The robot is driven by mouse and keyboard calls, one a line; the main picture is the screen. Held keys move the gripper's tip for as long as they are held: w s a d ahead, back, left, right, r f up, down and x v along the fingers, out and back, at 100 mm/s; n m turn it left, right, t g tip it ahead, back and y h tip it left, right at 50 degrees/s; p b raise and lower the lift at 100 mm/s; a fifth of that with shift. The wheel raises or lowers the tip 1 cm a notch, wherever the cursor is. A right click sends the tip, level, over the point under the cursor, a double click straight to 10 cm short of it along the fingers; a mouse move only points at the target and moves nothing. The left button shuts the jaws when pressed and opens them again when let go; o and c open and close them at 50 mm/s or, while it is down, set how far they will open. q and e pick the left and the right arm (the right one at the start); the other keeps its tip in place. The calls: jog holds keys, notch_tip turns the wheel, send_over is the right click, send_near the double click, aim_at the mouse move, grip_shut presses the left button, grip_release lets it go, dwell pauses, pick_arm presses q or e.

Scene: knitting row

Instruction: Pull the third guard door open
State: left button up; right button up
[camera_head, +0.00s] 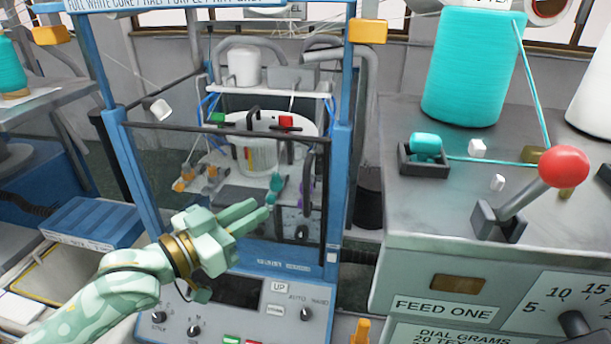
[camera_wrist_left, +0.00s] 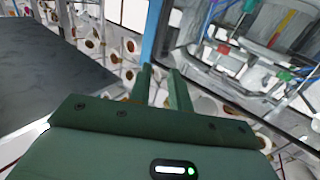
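The guard door (camera_head: 225,131) is a clear pane with a dark frame, set between the blue posts of the middle machine. It appears closed, though a small gap could not be told. A black upright bar handle (camera_head: 307,180) is near its right side. My left gripper (camera_head: 268,207) is in front of the pane, left of and below the handle, with its fingers pointing right. The fingers are apart with nothing between them; the gap also shows in the left wrist view (camera_wrist_left: 160,80). My right gripper is not in view.
A blue post (camera_head: 339,175) stands right of the door. A control panel (camera_head: 240,300) lies below it. A grey cabinet (camera_head: 420,235) with a red-knobbed lever (camera_head: 563,167) and a teal yarn cone (camera_head: 473,70) is at the right. A blue ribbed box (camera_head: 90,220) is at the left.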

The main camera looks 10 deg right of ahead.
aim_at(304, 182)
pick_arm(q)
jog(key=p+x, duration=0.1)
jog(key=x, duration=1.2)
jog(key=shift+w+d+p, duration=0.25)
jog(key=shift+d+p, duration=0.05)
grip_shut()
